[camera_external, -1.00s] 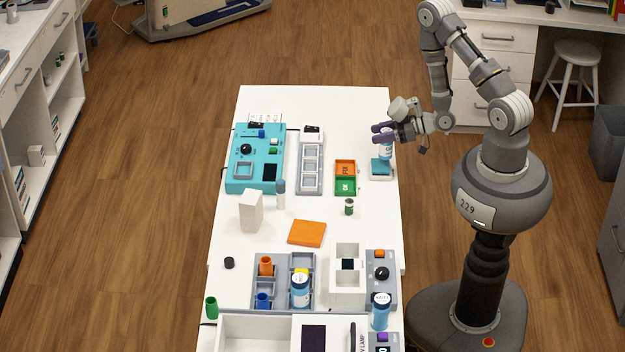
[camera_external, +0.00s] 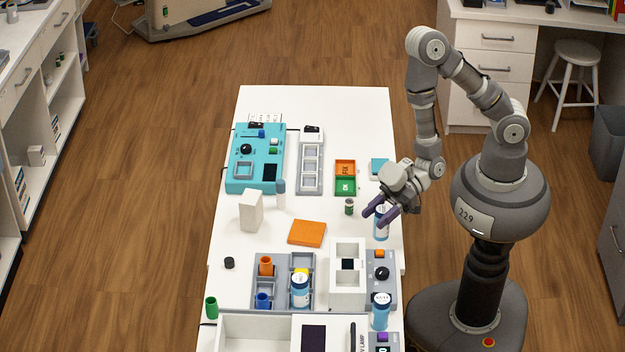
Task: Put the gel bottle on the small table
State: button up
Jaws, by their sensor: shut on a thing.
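My gripper (camera_external: 380,210) is over the right side of the white workbench, shut on a white and blue bottle (camera_external: 381,228), which I take to be the gel bottle. The bottle hangs about upright below the purple fingers. Its top is partly hidden by them, and I cannot tell whether its base touches the bench. A small teal-topped stand (camera_external: 378,166) is behind the gripper, partly covered by it. It may be the small table, but I cannot tell. Two similar blue and white bottles stand nearer the front, one in a grey tray (camera_external: 300,290) and one at the right edge (camera_external: 380,312).
A small dark green-banded bottle (camera_external: 349,207) stands just left of the gripper. A white open box (camera_external: 347,280) and a grey device with a black knob (camera_external: 381,268) stand in front. An orange pad (camera_external: 307,233) lies left. The bench's back is clear.

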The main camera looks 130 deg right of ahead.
notch_tip(320, 180, up, 13)
jog(key=w+a, duration=0.1)
jog(key=a, duration=0.2)
jog(key=w+d+y+p, duration=0.1)
jog(key=w+d+p, duration=0.25)
jog(key=w, duration=0.95)
jog(key=w+d+p, duration=0.2)
jog(key=w+d, duration=0.5)
jog(key=w, duration=0.2)
jog(key=shift+n, duration=0.3)
jog(key=shift+s+a+f+b, duration=0.1)
jog(key=shift+f+b, duration=0.35)
jog(key=shift+f, duration=1.6)
jog(key=shift+s+a+f+b, duration=0.15)
jog(key=shift+f+b, duration=0.35)
jog(key=shift+f, duration=1.55)
jog(key=shift+a+f+b, duration=0.1)
jog(key=shift+f+b, duration=0.35)
jog(key=shift+f, duration=1.6)
jog(key=shift+f+b, duration=0.3)
jog(key=o, duration=1.3)
